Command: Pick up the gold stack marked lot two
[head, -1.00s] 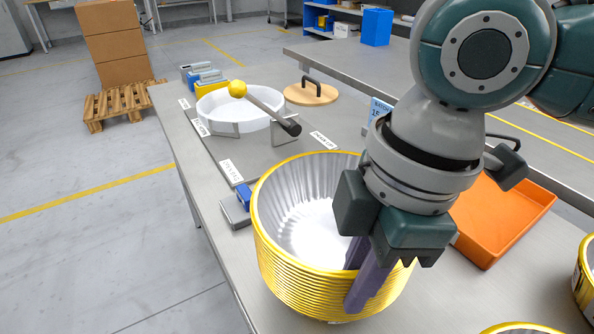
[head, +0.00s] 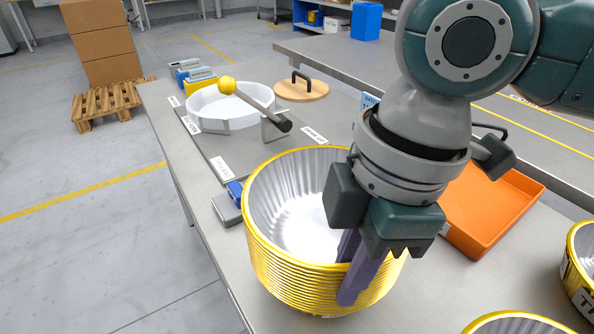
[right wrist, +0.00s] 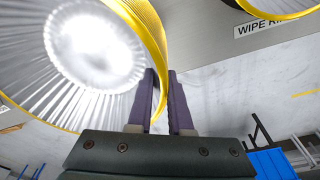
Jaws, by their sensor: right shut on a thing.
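A stack of gold-rimmed, silver-lined fluted cups (head: 270,262) is at the front middle of the table in the head view. My right gripper (head: 352,272) is shut on the stack's near-right wall, one purple finger inside and one outside. In the right wrist view the gold wall of the stack (right wrist: 152,40) runs between the fingers (right wrist: 160,100). No lot mark shows on this stack. Whether its base touches the table cannot be told. My left gripper is not in view.
More gold-rimmed stacks stand at the right edge (head: 580,270) and bottom edge (head: 515,324). An orange tray (head: 490,215) lies right of my gripper. A white ring (head: 228,108), a yellow-knobbed lever (head: 255,102) and a wooden lid (head: 300,90) are behind. A blue-and-grey block (head: 228,205) sits close left.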

